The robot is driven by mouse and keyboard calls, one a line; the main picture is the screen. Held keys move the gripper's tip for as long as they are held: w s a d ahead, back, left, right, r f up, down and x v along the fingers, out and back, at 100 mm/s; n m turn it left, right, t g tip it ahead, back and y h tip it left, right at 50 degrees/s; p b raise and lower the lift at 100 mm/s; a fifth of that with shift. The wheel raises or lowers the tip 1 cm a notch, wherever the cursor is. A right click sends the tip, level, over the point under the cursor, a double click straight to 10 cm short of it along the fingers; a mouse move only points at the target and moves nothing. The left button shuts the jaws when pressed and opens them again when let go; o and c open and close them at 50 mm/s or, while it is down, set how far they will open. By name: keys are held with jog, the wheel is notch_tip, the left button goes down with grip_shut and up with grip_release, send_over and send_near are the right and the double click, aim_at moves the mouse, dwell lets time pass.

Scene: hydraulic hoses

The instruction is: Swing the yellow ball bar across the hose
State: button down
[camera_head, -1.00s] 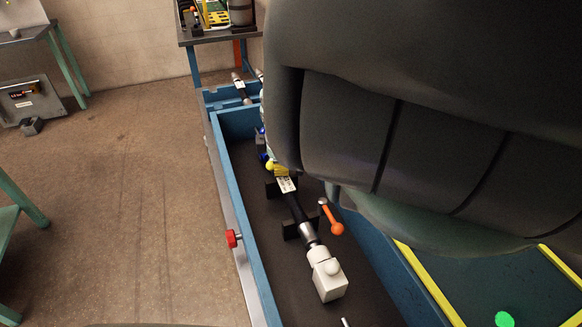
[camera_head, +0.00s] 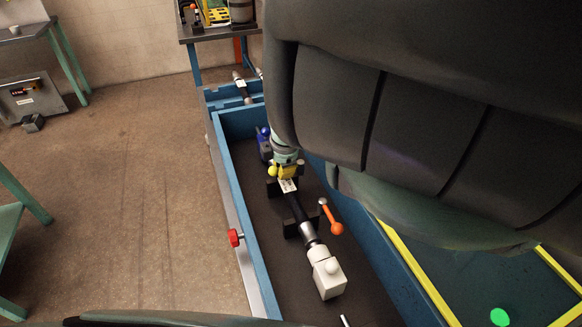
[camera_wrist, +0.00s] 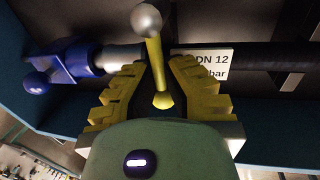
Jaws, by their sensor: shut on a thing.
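The yellow ball bar (camera_wrist: 154,62) stands between the two yellow fingers of my gripper (camera_wrist: 160,68) in the wrist view, with a silver ball at its upper end and a yellow ball at its lower end. The fingers are shut on it. In the head view its yellow ball (camera_head: 272,171) pokes out left of my gripper (camera_head: 287,172); the rest of the bar is hidden there. The black hose (camera_head: 299,211) runs down the blue-walled trough. Its white label (camera_wrist: 203,62) is just right of the bar in the wrist view.
A blue fitting with a ball (camera_wrist: 68,65) is left of my gripper in the wrist view. An orange ball lever (camera_head: 331,216) and a white block (camera_head: 328,277) are at the hose's near end. A red knob (camera_head: 235,237) is on the trough's left wall (camera_head: 238,185).

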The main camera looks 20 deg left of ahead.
jog(key=c, duration=1.2)
grip_release()
jog(key=shift+s+a, duration=0.35)
jog(key=shift+a, duration=0.05)
jog(key=shift+c, duration=0.2)
jog(key=o, duration=0.5)
jog(key=shift+w+d, duration=0.15)
jog(key=shift+f, duration=0.1)
